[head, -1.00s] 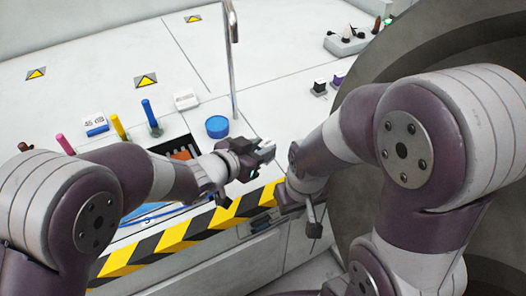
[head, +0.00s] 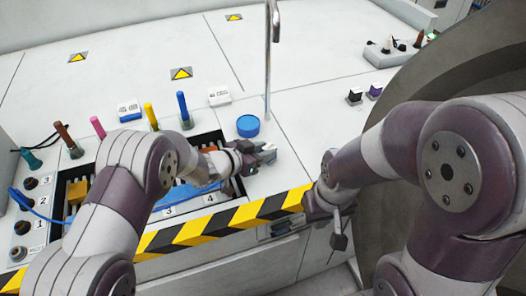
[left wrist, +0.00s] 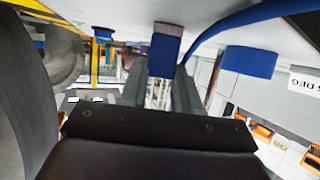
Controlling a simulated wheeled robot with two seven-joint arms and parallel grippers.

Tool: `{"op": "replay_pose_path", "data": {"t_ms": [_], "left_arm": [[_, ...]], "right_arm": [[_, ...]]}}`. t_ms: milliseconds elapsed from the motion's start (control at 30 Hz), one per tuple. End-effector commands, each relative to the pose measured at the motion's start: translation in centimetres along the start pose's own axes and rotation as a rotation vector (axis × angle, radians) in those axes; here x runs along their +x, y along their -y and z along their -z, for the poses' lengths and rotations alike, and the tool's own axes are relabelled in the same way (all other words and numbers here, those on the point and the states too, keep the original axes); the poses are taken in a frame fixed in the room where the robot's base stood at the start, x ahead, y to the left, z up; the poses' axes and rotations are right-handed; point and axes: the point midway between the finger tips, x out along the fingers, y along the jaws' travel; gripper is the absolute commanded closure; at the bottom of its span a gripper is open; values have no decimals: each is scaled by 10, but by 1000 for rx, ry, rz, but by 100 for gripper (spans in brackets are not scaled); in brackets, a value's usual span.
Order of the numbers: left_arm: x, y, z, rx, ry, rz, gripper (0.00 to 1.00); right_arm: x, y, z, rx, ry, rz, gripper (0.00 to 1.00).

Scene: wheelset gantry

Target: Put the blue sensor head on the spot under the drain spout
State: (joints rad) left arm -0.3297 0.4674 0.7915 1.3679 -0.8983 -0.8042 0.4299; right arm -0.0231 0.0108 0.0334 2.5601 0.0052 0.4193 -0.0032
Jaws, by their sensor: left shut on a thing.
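In the left wrist view my left gripper (left wrist: 158,90) is shut on a blue block, which I take for the blue sensor head (left wrist: 166,45). A blue cable runs close by it toward the upper right. In the head view my left gripper (head: 266,153) is just in front of a blue round piece (head: 248,126), and the held block is mostly hidden. The drain spout (head: 270,50) is a thin metal pipe coming down behind that round piece. I cannot make out a marked spot under it. My right gripper (head: 331,205) hangs low at the right, its jaws unclear.
A slotted tray (head: 62,190) with numbered places lies below my left arm. Several coloured pens (head: 185,110) stand behind it. A label block with a blue wedge (head: 130,113) and a white block (head: 219,96) stand further back. A striped edge (head: 225,217) borders the front.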

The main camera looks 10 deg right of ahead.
Motion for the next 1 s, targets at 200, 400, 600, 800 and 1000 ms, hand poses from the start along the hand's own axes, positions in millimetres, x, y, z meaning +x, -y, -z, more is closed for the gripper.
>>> {"op": "replay_pose_path", "data": {"t_ms": [200, 400, 600, 800, 1000], "left_arm": [[1, 0, -2, 0, 0, 0, 100], [1, 0, -2, -1, 0, 0, 43], [0, 0, -1, 0, 0, 0, 43], [-22, 1, 3, -1, 0, 2, 43], [-74, 1, 3, -2, 0, 3, 43]], "right_arm": [[2, 0, 0, 0, 0, 0, 100], [1, 0, 0, 0, 0, 0, 100], [0, 0, 0, 0, 0, 0, 100], [-4, 0, 1, 0, 0, 0, 100], [-11, 0, 1, 0, 0, 0, 100]]}}
